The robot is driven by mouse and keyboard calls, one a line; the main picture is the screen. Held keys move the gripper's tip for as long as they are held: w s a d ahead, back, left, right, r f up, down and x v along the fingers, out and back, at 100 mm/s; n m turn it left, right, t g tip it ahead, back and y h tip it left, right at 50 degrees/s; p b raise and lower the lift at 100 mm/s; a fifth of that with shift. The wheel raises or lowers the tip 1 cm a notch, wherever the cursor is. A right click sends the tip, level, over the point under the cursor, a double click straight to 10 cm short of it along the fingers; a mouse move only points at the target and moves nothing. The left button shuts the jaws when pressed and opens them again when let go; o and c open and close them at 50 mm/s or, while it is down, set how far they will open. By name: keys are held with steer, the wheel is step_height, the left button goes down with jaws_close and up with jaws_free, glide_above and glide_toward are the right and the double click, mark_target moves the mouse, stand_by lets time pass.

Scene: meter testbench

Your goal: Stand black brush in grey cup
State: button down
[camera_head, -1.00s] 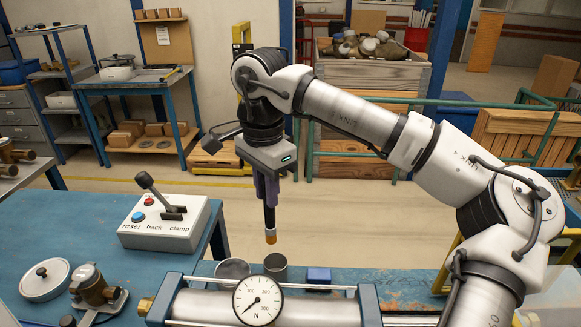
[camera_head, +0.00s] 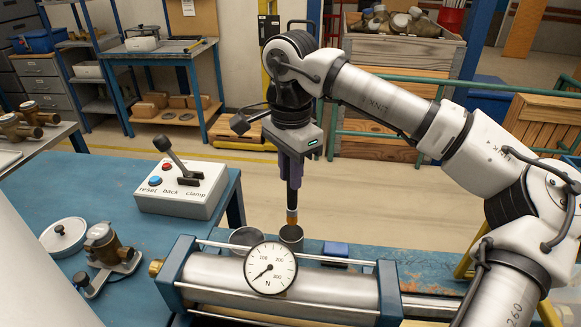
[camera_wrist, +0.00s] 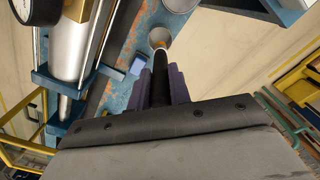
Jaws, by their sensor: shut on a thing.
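The black brush (camera_head: 294,199) hangs upright with its copper-coloured band and tip downward. My gripper (camera_head: 292,172) is shut on its upper part. In the wrist view the black handle (camera_wrist: 160,78) runs from between the purple fingers (camera_wrist: 165,88) toward a cup. A grey cup (camera_head: 291,243) stands on the blue bench behind the gauge cylinder, and it also shows in the wrist view (camera_wrist: 152,40). The brush tip is at about this cup's rim; I cannot tell whether it is inside. A second, similar metal cup (camera_head: 240,238) stands just left of it.
The steel cylinder (camera_head: 215,278) with its round dial gauge (camera_head: 270,268) lies in front of the cups. A blue block (camera_head: 335,251) sits right of them. A control box (camera_head: 180,190) with a lever and a brass-bodied meter (camera_head: 105,245) stand at left.

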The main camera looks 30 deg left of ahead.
mark_target(291, 208)
steer(key=shift+f+b, duration=2.2)
steer(key=shift+f, duration=1.15)
steer(key=c, duration=1.2)
jaws_free()
step_height(291, 208, up, 14)
steer(key=shift+f+b, duration=0.1)
steer(key=shift+b, duration=0.55)
